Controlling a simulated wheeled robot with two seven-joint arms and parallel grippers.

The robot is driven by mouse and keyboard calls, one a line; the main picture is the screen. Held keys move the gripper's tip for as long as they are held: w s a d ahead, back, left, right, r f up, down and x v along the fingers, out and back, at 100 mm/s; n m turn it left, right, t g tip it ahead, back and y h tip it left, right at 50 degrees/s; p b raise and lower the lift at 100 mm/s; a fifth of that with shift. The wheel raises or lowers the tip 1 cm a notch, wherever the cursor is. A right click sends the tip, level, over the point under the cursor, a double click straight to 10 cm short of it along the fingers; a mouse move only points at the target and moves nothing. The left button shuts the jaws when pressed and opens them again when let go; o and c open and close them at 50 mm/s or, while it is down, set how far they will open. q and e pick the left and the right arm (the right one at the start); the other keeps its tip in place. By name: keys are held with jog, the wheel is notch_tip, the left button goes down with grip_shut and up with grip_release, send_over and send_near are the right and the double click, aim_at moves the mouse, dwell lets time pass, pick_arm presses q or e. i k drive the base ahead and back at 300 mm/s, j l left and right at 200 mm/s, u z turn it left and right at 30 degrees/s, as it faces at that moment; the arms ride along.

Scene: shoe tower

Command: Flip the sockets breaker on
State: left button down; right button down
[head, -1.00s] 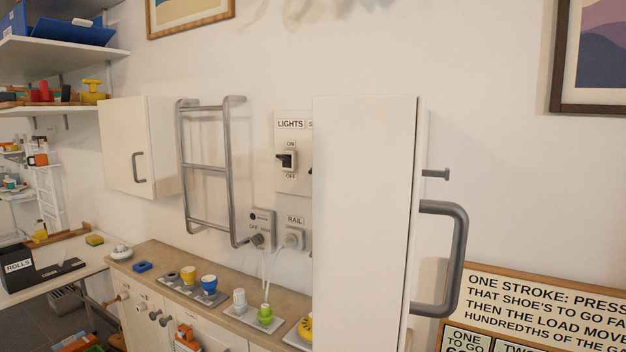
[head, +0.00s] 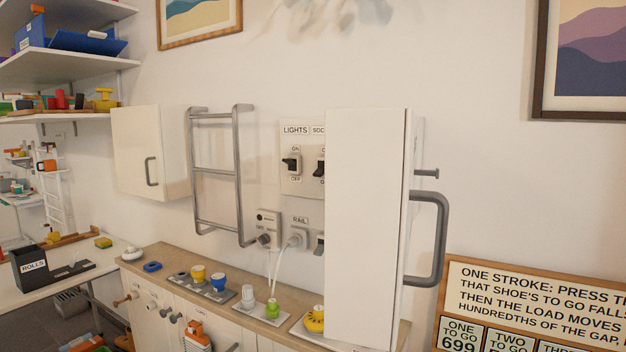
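A breaker panel (head: 301,190) is on the wall in the head view. Its left switch (head: 291,164) is labelled LIGHTS, with ON above and OFF below. To its right is the sockets switch (head: 320,169), under a label that reads "SOC" before it is cut off. A white cabinet door (head: 365,220) standing open hides the right part of this switch and panel. I cannot tell clearly which position the sockets switch is in. Neither of my grippers is in view.
The door's grey handle (head: 430,240) sticks out to the right. A metal towel rail (head: 216,172) is left of the panel. A RAIL socket (head: 297,237) with a plugged cable is below. The counter (head: 170,262) carries several small coloured items.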

aim_at(320, 171)
jog(key=i+j, duration=0.9)
jog(key=i, duration=0.2)
